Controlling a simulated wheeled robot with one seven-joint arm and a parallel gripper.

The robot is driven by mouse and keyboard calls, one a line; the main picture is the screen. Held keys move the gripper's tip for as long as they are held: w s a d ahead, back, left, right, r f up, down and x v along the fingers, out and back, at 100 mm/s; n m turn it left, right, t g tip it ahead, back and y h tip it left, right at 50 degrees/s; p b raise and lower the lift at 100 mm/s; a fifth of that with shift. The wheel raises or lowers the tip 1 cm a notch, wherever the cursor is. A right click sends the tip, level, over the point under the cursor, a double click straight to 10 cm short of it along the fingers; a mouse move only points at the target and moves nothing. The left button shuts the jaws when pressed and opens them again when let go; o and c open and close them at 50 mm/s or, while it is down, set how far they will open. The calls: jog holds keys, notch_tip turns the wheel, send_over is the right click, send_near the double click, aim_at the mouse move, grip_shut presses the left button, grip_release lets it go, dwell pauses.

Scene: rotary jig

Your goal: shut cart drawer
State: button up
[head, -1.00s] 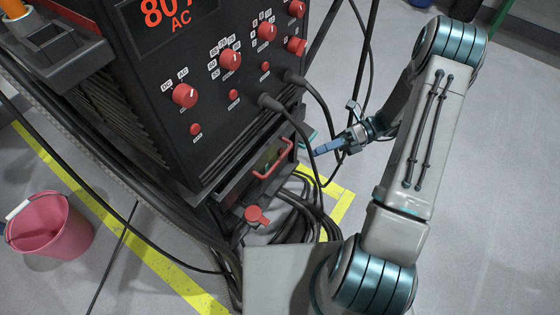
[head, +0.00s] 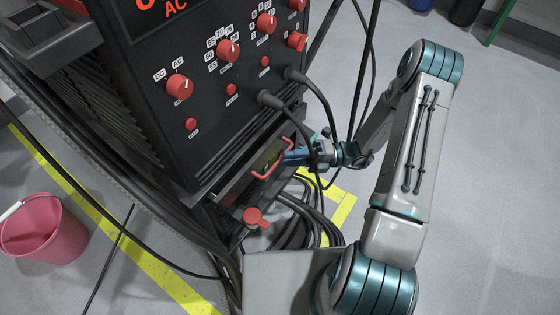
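The cart drawer (head: 236,194) is in the lower front of the black welding cart (head: 160,110), under the control panel.
Black cables hang from the panel (head: 268,98) around my gripper, and more lie coiled (head: 300,225) on the floor below. A red round knob (head: 256,217) is under the drawer. A pink bucket (head: 45,235) stands at the left.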

aim_at(270, 153)
jog(key=shift+s+a+r, duration=0.15)
jog(key=shift+a, duration=0.75)
jog(key=shift+s+a+r, duration=0.1)
jog(key=shift+a, duration=0.75)
grip_shut()
jog(key=w+a, duration=0.1)
jog(key=w+a+p, duration=0.1)
jog(key=shift+a+r, duration=0.15)
jog(key=shift+a, duration=0.2)
jog(key=shift+w+a, duration=0.25)
jog(key=shift+w, duration=0.05)
grip_release()
jog(key=shift+f, duration=0.2)
jog(key=shift+d, duration=0.1)
